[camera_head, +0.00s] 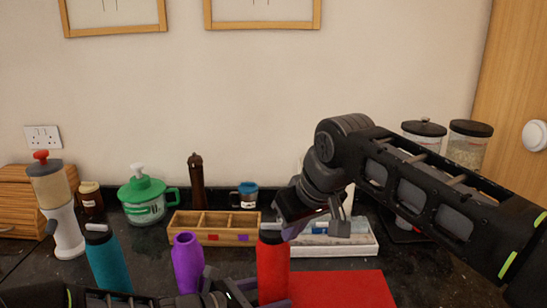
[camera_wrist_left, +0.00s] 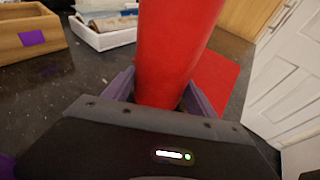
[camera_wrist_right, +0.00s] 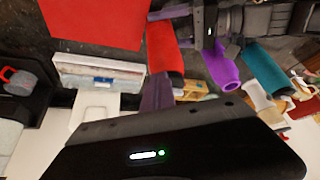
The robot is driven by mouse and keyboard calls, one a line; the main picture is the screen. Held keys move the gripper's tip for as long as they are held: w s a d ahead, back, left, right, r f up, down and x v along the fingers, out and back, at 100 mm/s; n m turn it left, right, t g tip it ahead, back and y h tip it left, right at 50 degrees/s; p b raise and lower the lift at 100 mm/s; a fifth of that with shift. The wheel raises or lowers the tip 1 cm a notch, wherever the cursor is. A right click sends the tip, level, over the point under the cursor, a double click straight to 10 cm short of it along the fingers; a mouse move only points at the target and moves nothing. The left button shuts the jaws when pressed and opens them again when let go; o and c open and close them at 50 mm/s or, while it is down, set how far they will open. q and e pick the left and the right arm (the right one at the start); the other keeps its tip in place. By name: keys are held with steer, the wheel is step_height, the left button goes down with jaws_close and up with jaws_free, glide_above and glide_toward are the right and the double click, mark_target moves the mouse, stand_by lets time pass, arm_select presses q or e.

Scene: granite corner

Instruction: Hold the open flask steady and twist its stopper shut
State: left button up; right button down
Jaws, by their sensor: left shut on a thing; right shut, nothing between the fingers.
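The red flask (camera_head: 272,272) stands upright at the front of the counter with a black stopper (camera_head: 271,236) at its top. My left gripper (camera_head: 262,291) is shut around the flask's body; the left wrist view shows the red body (camera_wrist_left: 175,45) between its fingers. My right gripper (camera_head: 291,231) is shut and empty, close beside the stopper on its right. In the right wrist view its purple fingers (camera_wrist_right: 157,93) are together next to the flask's black top (camera_wrist_right: 174,78). Whether they touch the stopper, and how far it is seated, I cannot tell.
An open-mouthed purple flask (camera_head: 187,264) and a teal flask (camera_head: 108,262) stand to the left. A red mat (camera_head: 345,288) lies at the right. Behind are a wooden divided box (camera_head: 190,240), a white tray (camera_head: 365,246) and a green-lidded jug (camera_head: 142,208).

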step_height(320, 180, up, 6)
stand_by(0.7)
arm_select(q)
steer(key=o, duration=1.1)
steer(key=shift+c, duration=0.2)
steer(key=shift+a, duration=0.1)
steer(key=v, duration=1.1)
steer(key=shift+r, duration=0.15)
steer(key=shift+s+a+r, duration=0.1)
steer(key=shift+s+a, duration=0.15)
steer(key=shift+a, duration=0.05)
